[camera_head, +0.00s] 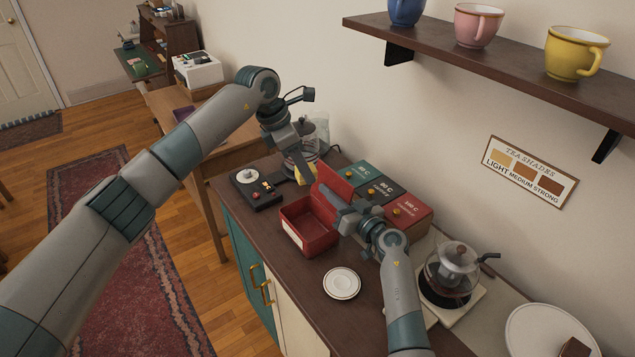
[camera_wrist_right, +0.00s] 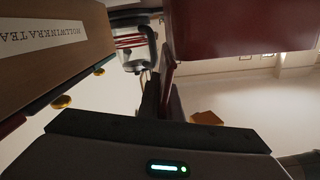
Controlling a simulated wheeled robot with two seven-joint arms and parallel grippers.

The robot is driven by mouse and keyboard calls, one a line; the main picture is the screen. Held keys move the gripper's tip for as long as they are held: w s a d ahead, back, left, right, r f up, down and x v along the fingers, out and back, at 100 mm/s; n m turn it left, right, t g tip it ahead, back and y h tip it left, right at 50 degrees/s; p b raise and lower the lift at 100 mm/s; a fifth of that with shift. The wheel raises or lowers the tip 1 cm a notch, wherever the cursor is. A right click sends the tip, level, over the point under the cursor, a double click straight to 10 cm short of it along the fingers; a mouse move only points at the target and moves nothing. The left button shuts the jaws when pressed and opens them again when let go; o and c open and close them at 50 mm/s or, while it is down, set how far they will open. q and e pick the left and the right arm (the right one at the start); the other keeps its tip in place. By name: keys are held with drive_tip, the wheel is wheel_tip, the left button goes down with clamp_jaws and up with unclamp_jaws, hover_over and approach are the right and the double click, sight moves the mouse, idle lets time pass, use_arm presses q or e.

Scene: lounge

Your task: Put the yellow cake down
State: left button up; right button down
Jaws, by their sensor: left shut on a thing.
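The yellow cake (camera_head: 306,174) is a small yellow piece, mostly hidden by my left gripper (camera_head: 303,172). That gripper is shut on it, over the far part of the counter, beside the glass pot and behind the red box. My right gripper (camera_head: 332,198) is at the raised lid of the open red box (camera_head: 309,240); whether its fingers are shut on the lid is unclear. In the right wrist view a red panel (camera_wrist_right: 235,30) fills the upper right, and a small orange-yellow piece (camera_wrist_right: 207,118) shows below it, too little to identify.
A small white plate (camera_head: 342,283) lies empty on the counter. Green, black and red tea boxes (camera_head: 405,212) stand along the wall. A black scale (camera_head: 257,187) is at left, a glass kettle (camera_head: 455,265) at right. A large plate (camera_head: 530,335) holds a brown piece. Cups stand on the shelf (camera_head: 480,55).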

use_arm(q)
wheel_tip(320, 180, down, 9)
drive_tip(key=s+n+t, duration=0.1)
drive_tip(key=n, duration=0.2)
drive_tip(key=shift+f, duration=0.2)
drive_tip(key=shift+s, duration=0.1)
hover_over(311, 234)
drive_tip(key=a, duration=0.2)
drive_tip(key=shift+s+d+f, duration=0.15)
drive_tip(key=shift+s+f, duration=0.05)
drive_tip(key=shift+f, duration=1.4)
drive_tip(key=shift+s+d+f, duration=0.1)
drive_tip(key=shift+s+f, duration=0.05)
drive_tip(key=shift+f, duration=1.4)
drive_tip(key=shift+f, duration=1.85)
drive_tip(key=shift+f, duration=0.1)
drive_tip(key=o, duration=1)
drive_tip(key=shift+o, duration=0.2)
